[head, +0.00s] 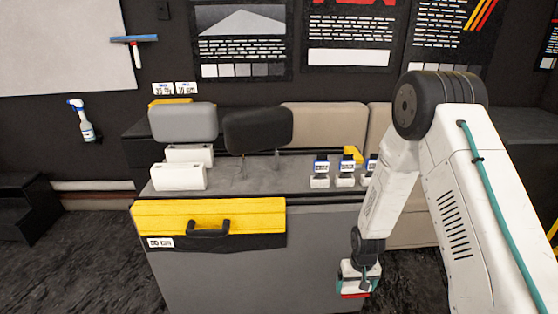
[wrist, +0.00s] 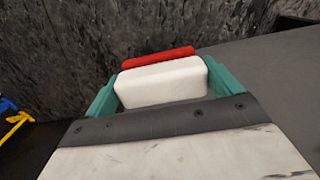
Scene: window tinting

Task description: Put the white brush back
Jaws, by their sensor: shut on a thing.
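My gripper (wrist: 155,85) hangs low at the right front of the grey cabinet in the head view (head: 355,280). It is shut on the white brush (wrist: 162,82), a rounded white block with a red strip (wrist: 158,57) along its far edge. The teal fingers press on its two ends. In the head view the brush is mostly hidden by the gripper, and its red strip (head: 354,296) shows at the bottom. The brush is held in the air above the dark floor.
A spray bottle (head: 84,123) and blue squeegee (head: 135,40) are on the wall.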

